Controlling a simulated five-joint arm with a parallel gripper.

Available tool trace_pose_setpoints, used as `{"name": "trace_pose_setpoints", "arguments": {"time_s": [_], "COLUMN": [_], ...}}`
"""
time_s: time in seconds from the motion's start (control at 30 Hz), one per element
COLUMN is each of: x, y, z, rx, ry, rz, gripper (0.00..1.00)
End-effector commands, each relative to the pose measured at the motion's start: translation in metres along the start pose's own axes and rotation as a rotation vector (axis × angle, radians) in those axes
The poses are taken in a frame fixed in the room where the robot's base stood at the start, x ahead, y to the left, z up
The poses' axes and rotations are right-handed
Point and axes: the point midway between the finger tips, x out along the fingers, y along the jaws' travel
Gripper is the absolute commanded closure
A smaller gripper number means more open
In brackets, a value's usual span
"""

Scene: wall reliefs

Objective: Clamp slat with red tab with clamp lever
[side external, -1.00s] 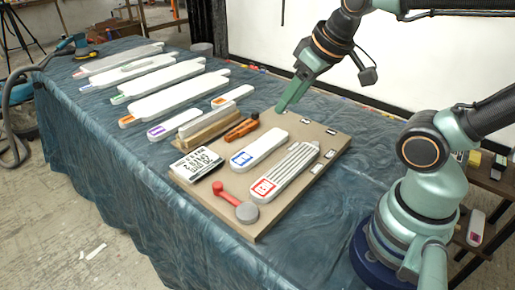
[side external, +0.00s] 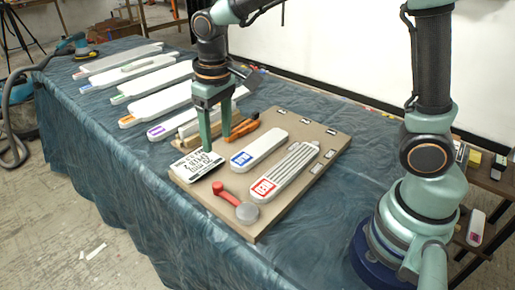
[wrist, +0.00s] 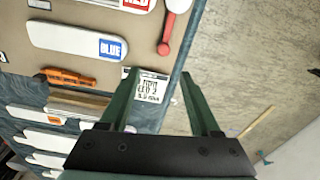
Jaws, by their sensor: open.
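The ribbed white slat with the red tab (side external: 284,170) lies on the tan board. Its red-labelled end also shows at the top of the wrist view (wrist: 137,4). The clamp lever (side external: 228,195) has a red arm and a grey round hub, and sits at the board's near edge beside the red-tab end, not across the slat. Its red arm also shows in the wrist view (wrist: 168,36). My gripper (side external: 216,141) is open and empty, pointing down near the printed card, left of the lever. Its two spread fingers frame the card's side in the wrist view (wrist: 158,84).
A smooth slat with a blue tab (side external: 260,146) lies beside the red one. The printed card (side external: 196,165), an orange-handled tool (side external: 243,129) and a wooden holder (side external: 206,129) are close to my gripper. Several white slats lie farther left on the blue cloth (side external: 110,190).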

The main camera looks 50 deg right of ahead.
Motion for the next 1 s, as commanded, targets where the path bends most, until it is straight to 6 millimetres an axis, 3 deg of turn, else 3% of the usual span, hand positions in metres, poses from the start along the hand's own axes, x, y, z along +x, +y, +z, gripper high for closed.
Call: {"name": "trace_pose_setpoints", "arguments": {"time_s": [0.13, 0.37, 0.8, 1.0], "x": [0.016, 0.032, 0.111, 0.133], "y": [-0.012, -0.014, -0.01, -0.009], "z": [-0.007, -0.007, -0.003, -0.002], "rx": [-0.014, -0.016, -0.016, -0.016], "ry": [-0.041, -0.052, -0.053, -0.051], "rz": [0.005, 0.007, 0.007, 0.007], "gripper": [0.36, 0.36, 0.36, 0.36]}}
